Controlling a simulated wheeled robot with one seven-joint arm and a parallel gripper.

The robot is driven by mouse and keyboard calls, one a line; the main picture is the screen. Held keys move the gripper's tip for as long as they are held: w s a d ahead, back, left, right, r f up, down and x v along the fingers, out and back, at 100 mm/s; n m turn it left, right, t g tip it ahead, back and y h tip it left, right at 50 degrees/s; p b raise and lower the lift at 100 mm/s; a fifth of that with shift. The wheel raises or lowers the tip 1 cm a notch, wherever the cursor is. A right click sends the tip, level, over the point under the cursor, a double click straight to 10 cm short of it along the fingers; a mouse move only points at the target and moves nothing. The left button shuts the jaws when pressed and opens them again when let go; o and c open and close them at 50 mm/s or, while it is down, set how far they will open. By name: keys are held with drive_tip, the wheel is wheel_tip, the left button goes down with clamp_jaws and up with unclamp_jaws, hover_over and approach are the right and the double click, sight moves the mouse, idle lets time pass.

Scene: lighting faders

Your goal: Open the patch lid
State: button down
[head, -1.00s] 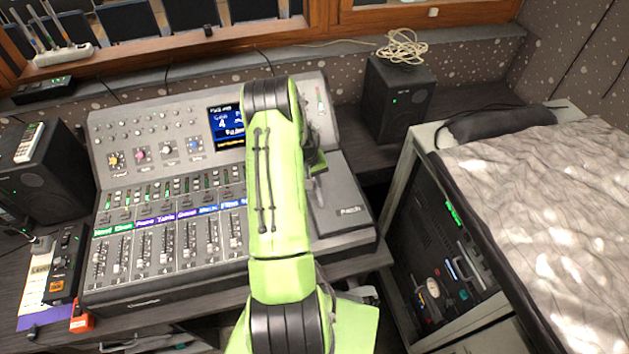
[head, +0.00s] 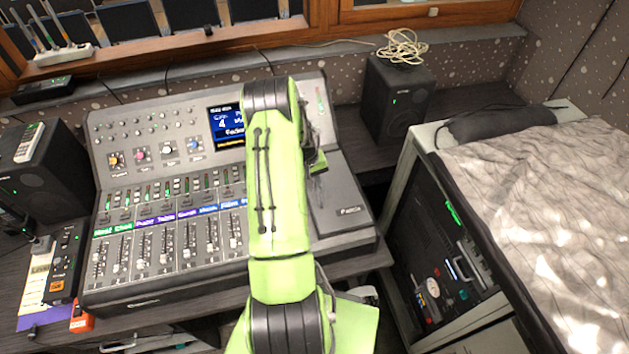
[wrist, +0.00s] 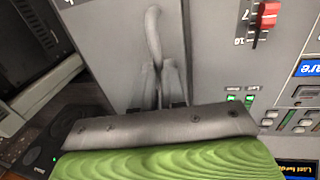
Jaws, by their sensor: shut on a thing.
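The patch lid (head: 339,192) is a flat dark grey panel with a "Patch" label, on the right part of the mixing console. It looks closed, lying flush, though my arm covers its left side. In the wrist view the lid (wrist: 110,45) fills the upper middle, with a curved grey handle (wrist: 153,35) on it. My gripper (wrist: 166,80) has its narrow fingers together at the lower end of the handle, shut on it. In the head view my gripper (head: 318,165) is partly hidden behind my green arm, over the lid's upper part.
The console (head: 130,290) has faders and knobs left of my arm; a red fader cap (wrist: 268,14) is close beside the lid. A black speaker (head: 396,98) stands behind right. A rack (head: 436,262) under a grey cloth (head: 545,190) stands right. Another speaker (head: 45,170) is at left.

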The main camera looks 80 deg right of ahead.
drive_tip(key=shift+s+d, duration=0.1)
idle(0.3)
drive_tip(key=s+d+b, duration=0.5)
drive_tip(key=s+d, duration=0.2)
drive_tip(key=s, duration=0.6)
drive_tip(key=shift+d+b, duration=0.3)
drive_tip(key=shift+d, duration=0.05)
drive_tip(key=c, duration=1.2)
unclamp_jaws()
drive_tip(key=w+r, duration=0.1)
drive_tip(key=r, duration=0.4)
drive_tip(key=a+r, duration=0.1)
drive_tip(key=r, duration=0.4)
drive_tip(key=w+r, duration=0.1)
drive_tip(key=r, duration=0.4)
drive_tip(key=shift+w+a+r, duration=0.3)
drive_tip(key=shift+w+a, duration=0.05)
